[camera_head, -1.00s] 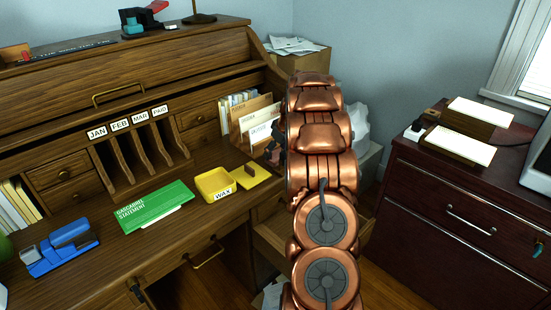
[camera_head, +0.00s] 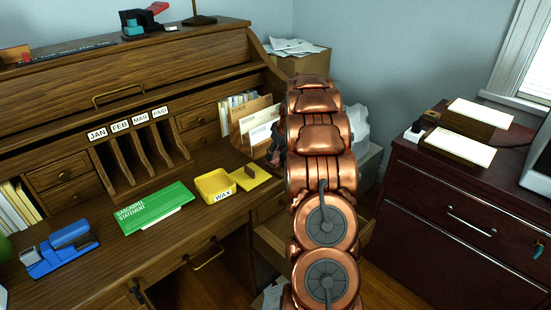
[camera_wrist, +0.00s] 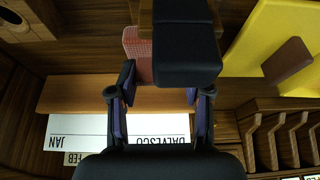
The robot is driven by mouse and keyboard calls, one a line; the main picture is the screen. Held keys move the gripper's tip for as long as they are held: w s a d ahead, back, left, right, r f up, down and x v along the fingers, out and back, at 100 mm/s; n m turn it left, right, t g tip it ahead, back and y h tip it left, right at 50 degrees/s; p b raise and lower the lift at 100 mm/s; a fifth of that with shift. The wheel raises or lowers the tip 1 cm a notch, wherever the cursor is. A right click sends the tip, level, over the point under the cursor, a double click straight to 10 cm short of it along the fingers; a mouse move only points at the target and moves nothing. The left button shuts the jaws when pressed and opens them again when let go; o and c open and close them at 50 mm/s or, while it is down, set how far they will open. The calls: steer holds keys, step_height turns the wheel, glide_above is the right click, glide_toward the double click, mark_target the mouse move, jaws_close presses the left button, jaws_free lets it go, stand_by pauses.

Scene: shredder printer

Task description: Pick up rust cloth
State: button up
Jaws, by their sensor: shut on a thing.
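In the head view, only a dark part of my gripper (camera_head: 274,148) shows at the left edge of my copper arm, near the letter rack on the desk.
The letter rack (camera_head: 243,126) stands beside my arm. A yellow wax tray (camera_head: 209,184), green statement (camera_head: 152,207) and blue stapler (camera_head: 62,247) lie on the desk. A yellow sheet (camera_head: 259,178) bears a small brown block (camera_head: 249,170). A dark cabinet (camera_head: 460,205) stands right.

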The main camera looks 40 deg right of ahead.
steer(key=shift+r, duration=0.1)
step_height(320, 180, up, 10)
steer(key=shift+f+b, duration=0.1)
steer(key=shift+b, duration=0.25)
steer(key=o, duration=0.5)
steer(key=c, duration=0.5)
